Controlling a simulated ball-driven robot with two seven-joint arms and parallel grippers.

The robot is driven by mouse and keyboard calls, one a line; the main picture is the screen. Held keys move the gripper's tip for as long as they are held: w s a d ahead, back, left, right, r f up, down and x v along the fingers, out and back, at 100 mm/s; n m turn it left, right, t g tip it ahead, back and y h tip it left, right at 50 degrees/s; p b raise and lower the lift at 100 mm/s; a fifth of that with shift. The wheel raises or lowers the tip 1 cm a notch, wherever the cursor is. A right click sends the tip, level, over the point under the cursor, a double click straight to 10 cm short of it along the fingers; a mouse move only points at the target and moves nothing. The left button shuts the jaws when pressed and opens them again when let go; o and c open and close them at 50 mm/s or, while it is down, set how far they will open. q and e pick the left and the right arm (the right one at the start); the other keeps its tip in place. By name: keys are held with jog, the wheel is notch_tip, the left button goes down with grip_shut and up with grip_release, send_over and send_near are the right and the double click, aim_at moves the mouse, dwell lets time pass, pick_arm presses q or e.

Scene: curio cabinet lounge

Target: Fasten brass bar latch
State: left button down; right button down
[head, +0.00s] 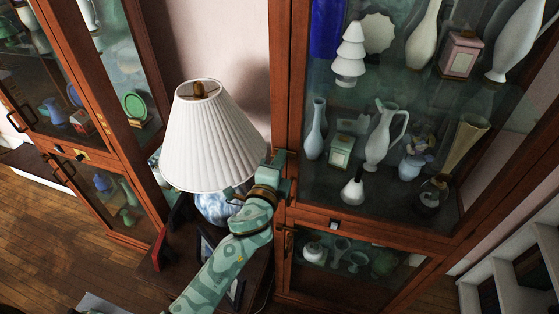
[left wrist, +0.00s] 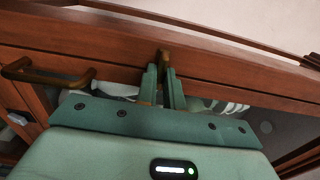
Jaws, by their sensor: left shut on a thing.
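The brass bar latch (left wrist: 164,56) shows in the left wrist view as a small upright brass piece on the wooden cabinet frame. My left gripper (left wrist: 162,82) has its two green fingers closed around its lower part. In the head view my left gripper (head: 286,172) is against the left post of the right-hand cabinet (head: 281,110), and it hides the latch there. I cannot tell from these views how the latch sits against its catch. My right gripper is in neither view.
A lamp with a pleated white shade (head: 213,140) stands close beside my left arm on a small dark table (head: 160,275). A brass handle (left wrist: 45,76) is left of the latch. Glass panes front shelves of vases. Another cabinet (head: 118,100) stands at left.

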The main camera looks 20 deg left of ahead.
pick_arm(q)
jog(key=c, duration=1.5)
grip_release()
jog(key=shift+w, duration=0.1)
jog(key=s+b, duration=0.1)
jog(key=s, duration=1)
jog(key=s+b, duration=0.1)
jog(key=s, duration=0.4)
jog(key=shift+s+a+b, duration=0.15)
jog(key=shift+a+b, duration=0.1)
jog(key=shift+b, duration=0.05)
